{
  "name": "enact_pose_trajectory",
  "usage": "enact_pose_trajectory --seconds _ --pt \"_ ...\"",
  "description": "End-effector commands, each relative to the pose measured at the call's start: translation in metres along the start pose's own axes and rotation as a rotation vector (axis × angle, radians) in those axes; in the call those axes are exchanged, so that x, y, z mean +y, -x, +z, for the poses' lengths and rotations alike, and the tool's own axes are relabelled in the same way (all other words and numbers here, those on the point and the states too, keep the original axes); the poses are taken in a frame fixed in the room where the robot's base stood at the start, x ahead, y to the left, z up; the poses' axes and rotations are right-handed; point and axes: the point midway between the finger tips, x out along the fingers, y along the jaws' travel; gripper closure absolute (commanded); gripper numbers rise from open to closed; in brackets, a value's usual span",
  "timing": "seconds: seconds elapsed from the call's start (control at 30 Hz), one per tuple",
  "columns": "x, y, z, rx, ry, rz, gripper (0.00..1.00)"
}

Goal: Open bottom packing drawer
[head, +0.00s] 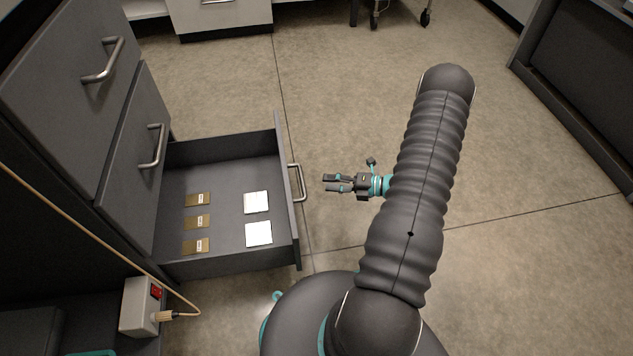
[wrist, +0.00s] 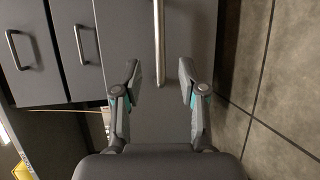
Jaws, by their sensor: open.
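The bottom packing drawer (head: 225,263) is pulled out of the dark grey cabinet in the head view, with its inside showing. Its front carries a metal bar handle (head: 297,183). My gripper (head: 326,183) is just to the right of that handle, pointing at it, with a small gap between. In the wrist view my gripper (wrist: 160,78) is open, its two fingers spread on either side of the lower end of the handle (wrist: 159,40). Nothing is between the fingertips that I can tell as held.
Inside the drawer lie several brown packets (head: 197,221) and two white packets (head: 257,202). Two closed drawers with handles are above, the upper one (head: 70,85) and the lower one (head: 137,170). A switch box (head: 139,308) with a cable stands at lower left. Floor (head: 330,90) beyond is clear.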

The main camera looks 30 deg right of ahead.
Motion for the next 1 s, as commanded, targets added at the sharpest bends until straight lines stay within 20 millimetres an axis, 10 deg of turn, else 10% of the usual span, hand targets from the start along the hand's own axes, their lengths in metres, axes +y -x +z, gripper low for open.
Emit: enact_pose_trajectory --seconds 1.0 --pt "-0.004 0.022 -0.002 0.01 0.139 -0.018 0.59"
